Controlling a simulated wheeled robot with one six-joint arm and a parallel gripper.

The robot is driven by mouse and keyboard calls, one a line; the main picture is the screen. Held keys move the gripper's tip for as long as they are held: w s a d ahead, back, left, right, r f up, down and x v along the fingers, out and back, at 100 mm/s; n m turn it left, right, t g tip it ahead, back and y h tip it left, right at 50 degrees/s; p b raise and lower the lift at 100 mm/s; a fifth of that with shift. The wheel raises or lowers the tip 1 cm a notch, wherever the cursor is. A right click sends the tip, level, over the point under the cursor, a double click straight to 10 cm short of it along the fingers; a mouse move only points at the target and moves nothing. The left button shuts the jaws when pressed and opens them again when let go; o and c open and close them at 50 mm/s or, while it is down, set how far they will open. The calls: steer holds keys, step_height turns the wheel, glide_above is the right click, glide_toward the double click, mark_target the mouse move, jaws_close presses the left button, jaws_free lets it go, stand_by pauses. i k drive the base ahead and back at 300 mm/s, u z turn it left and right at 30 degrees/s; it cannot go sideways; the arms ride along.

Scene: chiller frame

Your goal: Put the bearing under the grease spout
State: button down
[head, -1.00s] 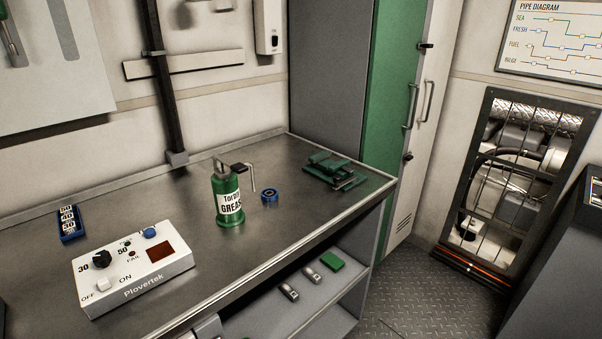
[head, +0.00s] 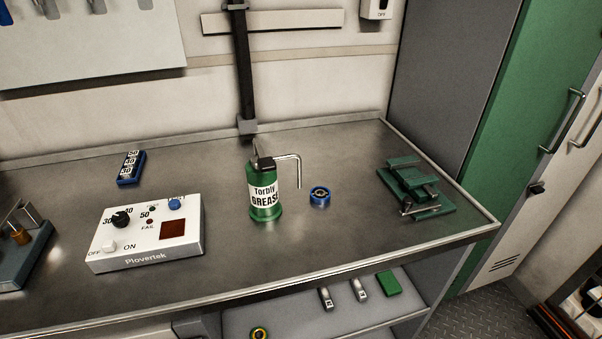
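The green grease can (head: 264,212), labelled "Torbly GREASE", stands upright on the metal bench. Its thin metal spout (head: 298,168) reaches out to the right and bends down, its tip above the bench. A small round bearing (head: 320,196), with a blue outer ring and a dark and brassy middle, lies flat on the bench right of the can. It looks slightly right of the spout tip, apart from the can. My gripper is not in view.
A green vise (head: 416,190) sits at the bench's right end. A white Plovertek box (head: 148,255) and a blue number block (head: 131,168) are at left. A yellow-and-black ring (head: 259,333) shows on the shelf below. The bench front between box and vise is clear.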

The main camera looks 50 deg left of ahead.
mark_target(320, 194)
steer(key=u, duration=0.95)
steer(key=i, duration=0.85)
steer(key=u, duration=0.95)
